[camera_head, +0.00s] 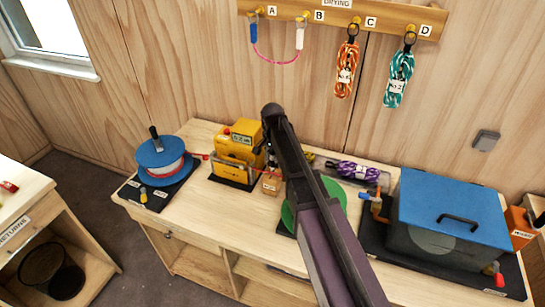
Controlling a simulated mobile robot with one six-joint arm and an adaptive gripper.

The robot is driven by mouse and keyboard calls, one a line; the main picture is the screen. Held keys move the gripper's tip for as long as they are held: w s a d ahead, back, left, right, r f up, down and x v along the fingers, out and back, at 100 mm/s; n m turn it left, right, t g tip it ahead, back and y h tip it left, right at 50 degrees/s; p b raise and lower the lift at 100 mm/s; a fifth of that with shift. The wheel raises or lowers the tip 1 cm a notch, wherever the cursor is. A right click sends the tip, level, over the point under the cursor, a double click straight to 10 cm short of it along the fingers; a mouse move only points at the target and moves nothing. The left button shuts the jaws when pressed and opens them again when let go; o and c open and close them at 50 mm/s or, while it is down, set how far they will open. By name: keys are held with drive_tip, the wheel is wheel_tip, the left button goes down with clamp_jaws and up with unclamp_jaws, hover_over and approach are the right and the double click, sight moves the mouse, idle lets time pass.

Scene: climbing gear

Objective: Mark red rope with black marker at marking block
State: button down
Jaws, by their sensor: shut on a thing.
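A red rope (281,174) runs from the spool on the left, past the yellow machine, to the small wooden marking block (271,185) on the bench. My gripper (271,158) is just above and behind the block, left of my dark arm, which hides much of it. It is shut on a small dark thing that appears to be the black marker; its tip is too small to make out. I cannot tell whether the tip touches the rope.
A blue-topped spool (165,153) and a yellow machine (237,148) stand left of the block. A green disc (333,195) is partly behind my arm. A purple rope bundle (359,171) lies behind it. A large blue-lidded box (452,208) fills the right. Ropes hang from a rail (335,17).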

drive_tip(key=shift+f+b, duration=0.4)
idle(0.5)
drive_tip(key=shift+r, duration=0.2)
idle(0.6)
drive_tip(key=shift+r+p, duration=3.85)
drive_tip(key=shift+p, duration=0.2)
drive_tip(key=shift+f, duration=0.15)
